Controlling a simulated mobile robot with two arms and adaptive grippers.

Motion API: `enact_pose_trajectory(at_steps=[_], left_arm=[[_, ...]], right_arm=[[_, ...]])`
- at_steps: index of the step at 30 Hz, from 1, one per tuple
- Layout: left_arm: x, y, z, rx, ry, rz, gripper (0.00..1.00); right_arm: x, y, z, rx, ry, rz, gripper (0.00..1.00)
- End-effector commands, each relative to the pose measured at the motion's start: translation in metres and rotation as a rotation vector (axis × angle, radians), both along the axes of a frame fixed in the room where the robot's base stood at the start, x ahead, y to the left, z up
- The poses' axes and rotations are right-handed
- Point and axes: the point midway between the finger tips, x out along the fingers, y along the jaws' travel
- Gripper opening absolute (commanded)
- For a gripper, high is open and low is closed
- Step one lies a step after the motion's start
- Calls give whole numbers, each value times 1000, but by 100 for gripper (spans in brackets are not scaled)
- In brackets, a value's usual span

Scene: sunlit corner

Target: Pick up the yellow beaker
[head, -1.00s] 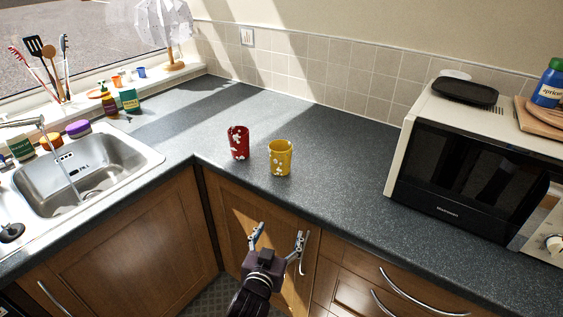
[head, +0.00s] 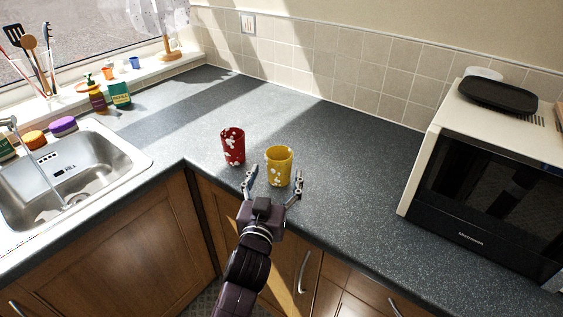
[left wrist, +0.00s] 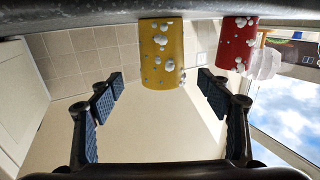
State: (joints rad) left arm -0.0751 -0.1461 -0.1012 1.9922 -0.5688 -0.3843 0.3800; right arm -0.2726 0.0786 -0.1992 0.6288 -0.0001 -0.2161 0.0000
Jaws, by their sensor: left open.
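The yellow beaker (head: 279,167), with white spots, stands upright on the dark worktop near its front edge. My left gripper (head: 271,184) is open and empty just in front of it, its fingers pointing at it. In the head view the fingertips are to either side of the beaker's lower part. In the left wrist view, which is upside down, the yellow beaker (left wrist: 161,52) shows beyond and between the open fingers (left wrist: 160,88). A red beaker (head: 233,147) with white patches stands left of the yellow one. It also shows in the left wrist view (left wrist: 236,42). My right gripper is not in view.
A microwave (head: 480,190) with a black plate (head: 497,95) on top stands at the right. A sink (head: 75,180) is at the left, with a soap bottle (head: 96,97) behind it. The worktop (head: 345,150) is clear right of and behind the beakers.

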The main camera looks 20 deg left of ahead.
Motion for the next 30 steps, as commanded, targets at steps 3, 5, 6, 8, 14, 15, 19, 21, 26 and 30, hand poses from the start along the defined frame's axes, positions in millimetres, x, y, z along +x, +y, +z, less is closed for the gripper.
enact_pose_trajectory(at_steps=[3,5,6,8,14,15,19,21,26,30], left_arm=[[13,2,1,1,0,0,71],[18,3,1,2,-1,0,71],[22,3,0,2,0,0,71],[26,4,0,2,0,0,71],[50,11,-3,3,0,0,71],[56,11,-3,2,-1,0,71],[67,12,-4,1,1,0,71],[70,12,-5,1,1,0,71],[71,12,-5,1,1,0,71],[71,12,-5,1,1,0,64]], right_arm=[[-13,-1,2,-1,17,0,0],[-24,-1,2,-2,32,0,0],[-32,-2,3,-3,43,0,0],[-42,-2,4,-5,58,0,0],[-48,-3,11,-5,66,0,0],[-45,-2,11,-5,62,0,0],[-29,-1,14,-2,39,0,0],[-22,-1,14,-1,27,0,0],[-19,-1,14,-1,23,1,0],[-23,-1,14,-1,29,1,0]])
